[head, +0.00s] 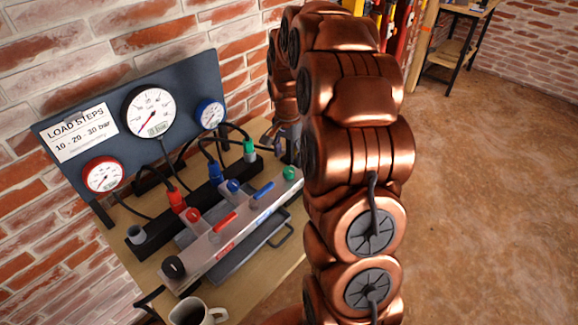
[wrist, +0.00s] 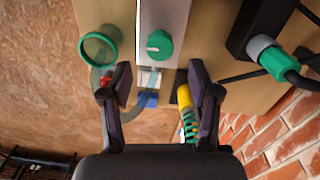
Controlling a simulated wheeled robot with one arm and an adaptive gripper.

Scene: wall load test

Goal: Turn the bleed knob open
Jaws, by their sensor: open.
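A round green knob (wrist: 159,45) with a pale mark sits on the end of a light metal manifold (wrist: 150,15) in the wrist view. My gripper (wrist: 160,92) is open, with its two dark fingers apart and empty, below the knob in the picture and not touching it. In the head view a green knob (head: 289,173) shows at the right end of the manifold (head: 215,245), and a black knob (head: 174,267) at its near left end. No label tells which is the bleed knob. My arm hides most of my gripper in the head view.
A clear green-rimmed cup (wrist: 100,48) stands left of the knob in the wrist view; a green hose coupling (wrist: 272,57) is at right. The gauge board (head: 90,90), red lever (head: 224,222), blue lever (head: 262,191) and mug (head: 190,311) crowd the bench. Floor at right is clear.

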